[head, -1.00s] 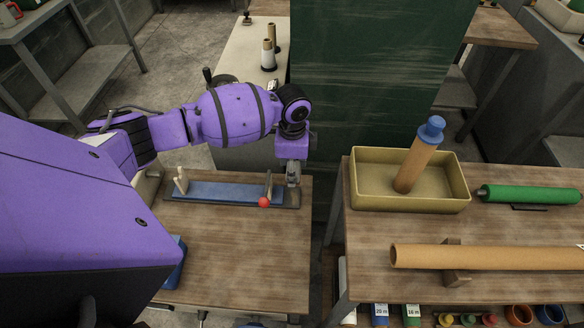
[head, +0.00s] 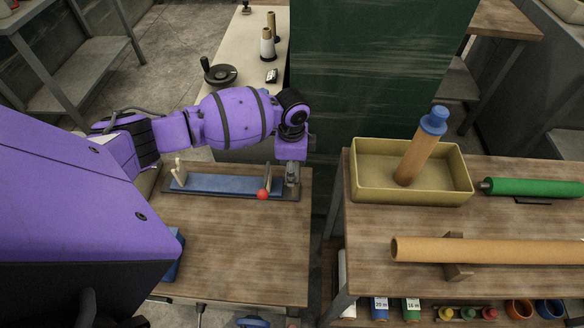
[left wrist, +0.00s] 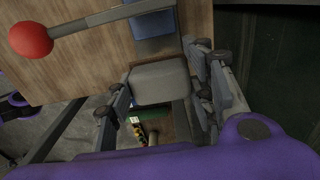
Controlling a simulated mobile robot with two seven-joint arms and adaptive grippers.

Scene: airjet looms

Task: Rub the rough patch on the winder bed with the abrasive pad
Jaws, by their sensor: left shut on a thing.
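The winder lies on the left bench, with a long blue bed (head: 222,184), pale upright posts and a lever with a red knob (head: 263,195). My left gripper (head: 292,178) points down at the winder's right end. In the left wrist view it is shut on a grey rounded block (left wrist: 160,82), which looks like the abrasive pad. That view also shows the red knob (left wrist: 31,39) at upper left and part of the blue bed (left wrist: 152,25) above the block. I cannot make out the rough patch, nor whether the block touches the winder. My right gripper is out of view.
A dark green panel (head: 370,80) stands behind the gap between the benches. The right bench holds a yellow tray (head: 410,190) with a blue-capped tube, a green roller (head: 535,187) and a long cardboard tube (head: 490,251).

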